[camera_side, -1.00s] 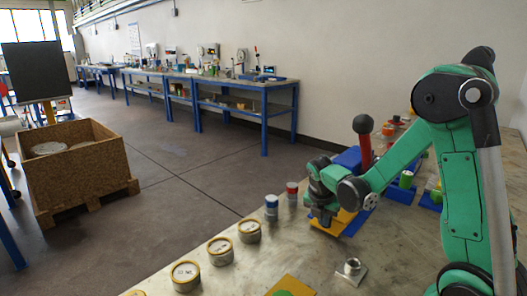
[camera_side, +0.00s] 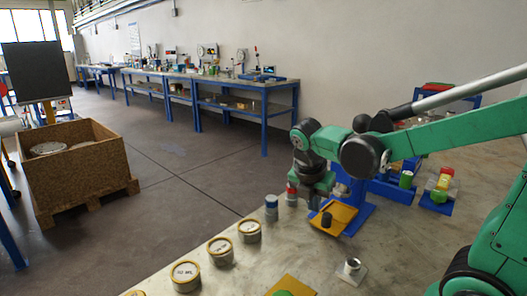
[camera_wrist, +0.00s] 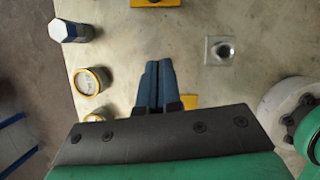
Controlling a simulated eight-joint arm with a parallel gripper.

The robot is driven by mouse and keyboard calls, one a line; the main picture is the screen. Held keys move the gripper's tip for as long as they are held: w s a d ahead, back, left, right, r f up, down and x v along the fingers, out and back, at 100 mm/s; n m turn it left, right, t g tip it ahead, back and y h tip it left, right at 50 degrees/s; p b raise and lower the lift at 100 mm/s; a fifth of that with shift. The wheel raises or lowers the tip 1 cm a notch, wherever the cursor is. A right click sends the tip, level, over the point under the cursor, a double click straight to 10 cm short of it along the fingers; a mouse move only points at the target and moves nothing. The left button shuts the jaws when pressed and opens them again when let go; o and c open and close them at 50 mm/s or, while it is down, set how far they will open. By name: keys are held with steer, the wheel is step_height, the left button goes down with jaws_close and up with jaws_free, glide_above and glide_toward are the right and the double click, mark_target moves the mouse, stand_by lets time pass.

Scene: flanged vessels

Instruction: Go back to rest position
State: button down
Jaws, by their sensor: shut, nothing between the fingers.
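A small dark cylinder (camera_side: 327,219) stands on the yellow plate, apart from the fingers as far as I can tell.
A metal fitting on a square plate (camera_side: 350,268) sits near the front. Blue holders (camera_side: 436,206) stand at the right. The bench's middle is clear.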

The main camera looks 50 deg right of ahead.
steer(key=a+r+m+t+y, duration=0.1)
steer(key=a+m+t+y, duration=0.3)
steer(key=a+m, duration=0.5)
steer(key=shift+s+a+r+m+t, duration=0.4)
steer(key=shift+m+t, duration=0.8)
steer(key=shift+m, duration=4.1)
